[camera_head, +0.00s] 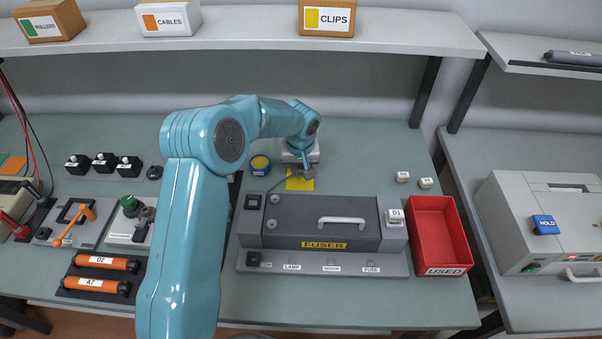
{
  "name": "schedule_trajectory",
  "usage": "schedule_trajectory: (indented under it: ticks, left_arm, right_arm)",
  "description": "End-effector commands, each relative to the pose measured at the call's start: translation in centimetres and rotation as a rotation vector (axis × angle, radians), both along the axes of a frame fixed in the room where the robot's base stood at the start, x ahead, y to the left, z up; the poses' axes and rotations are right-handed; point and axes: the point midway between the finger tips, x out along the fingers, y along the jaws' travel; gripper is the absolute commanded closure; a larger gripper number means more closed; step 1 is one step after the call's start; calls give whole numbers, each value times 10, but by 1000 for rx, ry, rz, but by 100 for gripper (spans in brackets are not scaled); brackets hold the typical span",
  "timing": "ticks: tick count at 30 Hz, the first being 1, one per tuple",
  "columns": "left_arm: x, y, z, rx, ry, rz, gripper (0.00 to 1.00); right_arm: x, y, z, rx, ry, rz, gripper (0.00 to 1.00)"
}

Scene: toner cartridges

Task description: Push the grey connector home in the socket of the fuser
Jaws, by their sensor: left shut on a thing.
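The fuser (290,237) is a dark grey unit with a handle on a light grey base, at centre right. A row of labels, including LAMP and FUSE, runs along its front base (310,267). A black square socket-like part (253,202) is at its upper left, and a small black plug-like part (253,259) is at its lower left. My left gripper (304,167) points down behind the fuser, above a yellow patch (300,184). It is shut on a small grey piece, apparently the grey connector (308,175), with a dark cable beside it. The fingertips are small and partly hidden. My right gripper is not in view.
A red USED tray (448,270) stands right of the fuser. A blue-and-yellow tape roll (260,165) lies left of my gripper. Orange cartridges (101,262) lie at left. A shelf with boxes (280,35) crosses the back. A grey HOLD machine (515,235) is at right.

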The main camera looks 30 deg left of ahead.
Motion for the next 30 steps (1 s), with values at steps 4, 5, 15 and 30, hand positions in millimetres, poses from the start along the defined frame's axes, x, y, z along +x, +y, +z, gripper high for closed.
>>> schedule_trajectory:
  ticks: [4, 5, 15, 30]
  left_arm:
    - [0, 0, 3, 0, -1, 0, 100]
    - [0, 0, 4, 0, -1, 0, 100]
    - [0, 0, 9, 0, -1, 0, 100]
    - [0, 0, 12, -1, 0, -1, 100]
  right_arm:
    - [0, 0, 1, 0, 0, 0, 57]
    - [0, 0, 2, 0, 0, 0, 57]
    - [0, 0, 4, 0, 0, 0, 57]
    - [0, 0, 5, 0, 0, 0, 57]
